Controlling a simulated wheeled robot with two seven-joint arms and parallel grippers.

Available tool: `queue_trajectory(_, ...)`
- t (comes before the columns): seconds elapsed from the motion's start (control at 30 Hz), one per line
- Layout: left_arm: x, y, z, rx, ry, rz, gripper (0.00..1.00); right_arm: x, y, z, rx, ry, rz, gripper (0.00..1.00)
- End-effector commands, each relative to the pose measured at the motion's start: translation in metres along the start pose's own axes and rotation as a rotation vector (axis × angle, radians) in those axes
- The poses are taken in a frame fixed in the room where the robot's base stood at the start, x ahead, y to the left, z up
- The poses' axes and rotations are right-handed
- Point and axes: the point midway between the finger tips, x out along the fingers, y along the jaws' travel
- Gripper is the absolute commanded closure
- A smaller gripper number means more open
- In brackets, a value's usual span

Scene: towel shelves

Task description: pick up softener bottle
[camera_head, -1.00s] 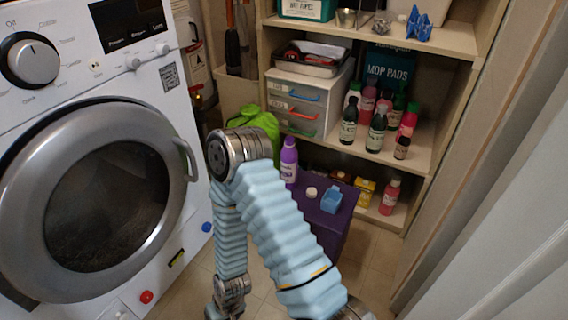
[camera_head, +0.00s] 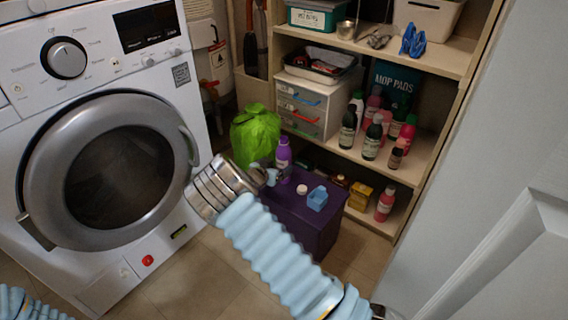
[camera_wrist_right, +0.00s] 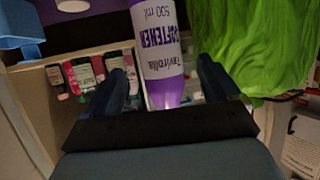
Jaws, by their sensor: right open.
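The softener bottle (camera_head: 283,154) is purple with a white label and stands upright on the purple box (camera_head: 310,226). My right gripper (camera_head: 272,177) is beside the bottle at its lower left in the head view, partly hidden by its own wrist. In the right wrist view the bottle (camera_wrist_right: 158,50) appears upside down, between and beyond the two dark fingers of my right gripper (camera_wrist_right: 161,82). The fingers are apart, with visible gaps on both sides of the bottle. Whether the bottle is within their reach is unclear. My left gripper is out of view.
A white cap (camera_head: 302,190) and a light blue cup (camera_head: 317,199) are on the box, right of the bottle. A green bag (camera_head: 255,135) is close behind on the left. The washing machine (camera_head: 95,150) is left; shelves (camera_head: 425,160) with several bottles are behind.

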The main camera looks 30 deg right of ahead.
Motion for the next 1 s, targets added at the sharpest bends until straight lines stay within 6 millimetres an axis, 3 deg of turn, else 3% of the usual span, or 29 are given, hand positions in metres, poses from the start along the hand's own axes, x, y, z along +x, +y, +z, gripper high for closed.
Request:
queue_trajectory(0.5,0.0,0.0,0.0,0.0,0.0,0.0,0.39,0.064,0.001,0.003,0.0,-0.001,0.0,0.11)
queue_trajectory(0.77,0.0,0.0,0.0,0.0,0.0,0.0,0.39,0.069,0.001,0.003,-0.001,-0.002,-0.001,0.11)
queue_trajectory(1.0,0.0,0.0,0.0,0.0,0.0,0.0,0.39,0.068,0.001,0.003,-0.001,-0.002,0.0,0.44)
